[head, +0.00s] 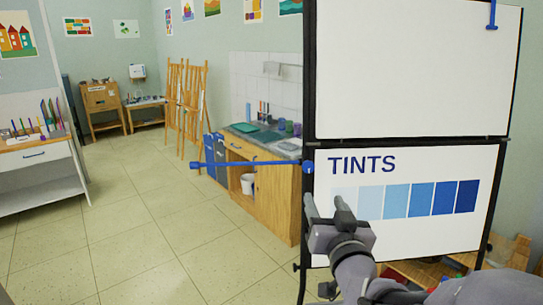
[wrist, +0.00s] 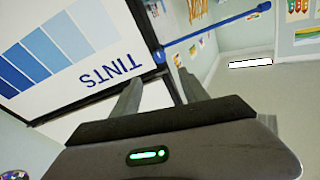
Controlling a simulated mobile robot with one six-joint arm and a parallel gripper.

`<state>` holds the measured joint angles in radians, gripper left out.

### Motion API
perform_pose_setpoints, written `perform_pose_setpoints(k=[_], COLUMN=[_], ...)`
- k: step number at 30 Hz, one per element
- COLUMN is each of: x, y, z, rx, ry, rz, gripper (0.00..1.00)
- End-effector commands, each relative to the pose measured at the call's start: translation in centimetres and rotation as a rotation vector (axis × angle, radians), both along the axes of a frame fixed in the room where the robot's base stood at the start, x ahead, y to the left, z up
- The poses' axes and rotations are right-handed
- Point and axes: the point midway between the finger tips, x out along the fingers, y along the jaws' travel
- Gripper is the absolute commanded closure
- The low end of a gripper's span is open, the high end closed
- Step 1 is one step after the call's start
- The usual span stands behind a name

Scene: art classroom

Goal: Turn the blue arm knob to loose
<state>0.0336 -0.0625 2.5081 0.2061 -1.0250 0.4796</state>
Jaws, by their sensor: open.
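The blue arm knob (head: 308,167) sits on the left edge of the black-framed board, at the root of a blue arm (head: 250,163) that sticks out level to the left. In the wrist view the knob (wrist: 159,57) shows beyond the fingertips, on the black frame edge, with the arm (wrist: 215,34) running right. My gripper (head: 326,208) is in front of the lower panel, a little below and right of the knob in the head view. In the wrist view its two fingers (wrist: 159,88) are apart with nothing between them. Any loose marking on the knob is too small to see.
The lower panel (head: 400,232) shows "TINTS" and blue swatches, close behind my gripper. A blank white panel (head: 410,65) is above it, with another blue fitting (head: 492,14) at its top. A sink cabinet (head: 272,195) and easels stand behind. The tiled floor (head: 150,235) at left is clear.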

Motion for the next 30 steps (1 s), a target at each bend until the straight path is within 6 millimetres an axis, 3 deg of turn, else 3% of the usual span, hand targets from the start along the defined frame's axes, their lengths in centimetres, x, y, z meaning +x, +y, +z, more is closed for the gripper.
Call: perform_pose_setpoints(k=[15,21,30], x=[14.1,16.3,16.5], y=[0.3,0.3,0.3], z=[-0.2,-0.1,-0.1], rx=[-0.002,-0.002,-0.002], ry=[0.002,0.001,0.001], rz=[0.001,0.0,0.0], gripper=[0.48,0.48,0.5])
